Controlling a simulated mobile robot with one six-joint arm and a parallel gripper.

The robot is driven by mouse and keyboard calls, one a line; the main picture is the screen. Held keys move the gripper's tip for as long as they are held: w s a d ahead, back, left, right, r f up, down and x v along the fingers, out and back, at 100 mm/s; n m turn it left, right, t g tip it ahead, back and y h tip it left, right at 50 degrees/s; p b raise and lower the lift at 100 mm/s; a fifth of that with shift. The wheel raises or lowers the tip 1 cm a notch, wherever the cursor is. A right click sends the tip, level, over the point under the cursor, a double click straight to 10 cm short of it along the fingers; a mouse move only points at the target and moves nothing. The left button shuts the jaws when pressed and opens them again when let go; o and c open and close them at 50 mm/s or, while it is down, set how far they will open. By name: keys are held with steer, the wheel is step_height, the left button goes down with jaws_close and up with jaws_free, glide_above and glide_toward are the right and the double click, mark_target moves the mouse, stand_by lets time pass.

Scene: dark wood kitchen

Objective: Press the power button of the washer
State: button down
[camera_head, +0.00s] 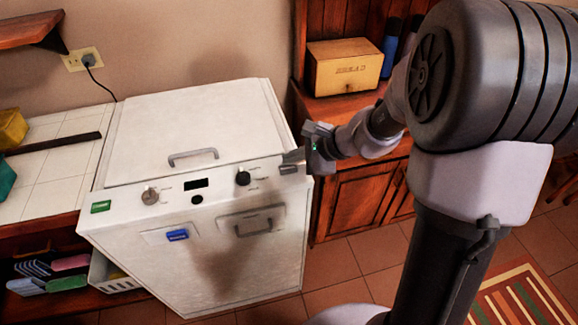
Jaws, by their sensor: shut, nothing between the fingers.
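The white top-loading washer (205,260) stands left of centre with its lid down. Its control panel has a dark display (195,184), a small dark round button (197,199) below it, a silver knob (150,196) and a black knob (243,178). I cannot tell for certain which control is the power button. My gripper (291,162) is shut and empty at the right end of the panel, right of the black knob. Its fingertips overlap a small grey part there; I cannot tell whether they touch it.
A lid handle (193,155) and a front handle (253,228) stick out from the washer. A wooden cabinet (362,195) with a wooden box (345,66) stands behind at right. A tiled counter (55,165) adjoins the left side.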

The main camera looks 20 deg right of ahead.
mark_target(291, 170)
step_height(291, 170, up, 6)
steer(key=p, duration=0.4)
steer(key=shift+p, duration=0.35)
steer(key=s+a+r+n+g, duration=0.1)
steer(key=s+a+r+n, duration=0.5)
steer(key=s+r, duration=0.15)
steer(key=s+d+r+n+h, duration=0.1)
steer(key=s+r+n+h, duration=0.2)
steer(key=s+n, duration=0.5)
steer(key=s+h, duration=0.1)
steer(key=s, duration=0.8)
steer(key=shift+d, duration=0.2)
